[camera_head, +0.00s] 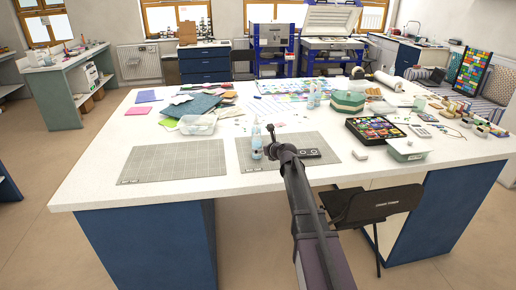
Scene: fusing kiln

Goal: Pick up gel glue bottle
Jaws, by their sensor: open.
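A small translucent blue bottle (256,142), likely the gel glue bottle, stands upright on the right-hand cutting mat. Its label is too small to read. My dark arm reaches up from the bottom of the picture over the table's front edge. My gripper (271,138), at the arm's end, is just right of the bottle and appears very close to it. It is open, with nothing seen between its fingers; I cannot tell whether it touches the bottle. Similar pale blue bottles (312,98) stand farther back on the table.
The white table (90,175) bears two grey cutting mats, the left one (174,161) bare. A clear tub (198,124) and coloured sheets (200,104) lie at back left. A black tray of coloured glass (375,130) and a pale box (407,149) lie right. A dark chair (372,205) stands in front.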

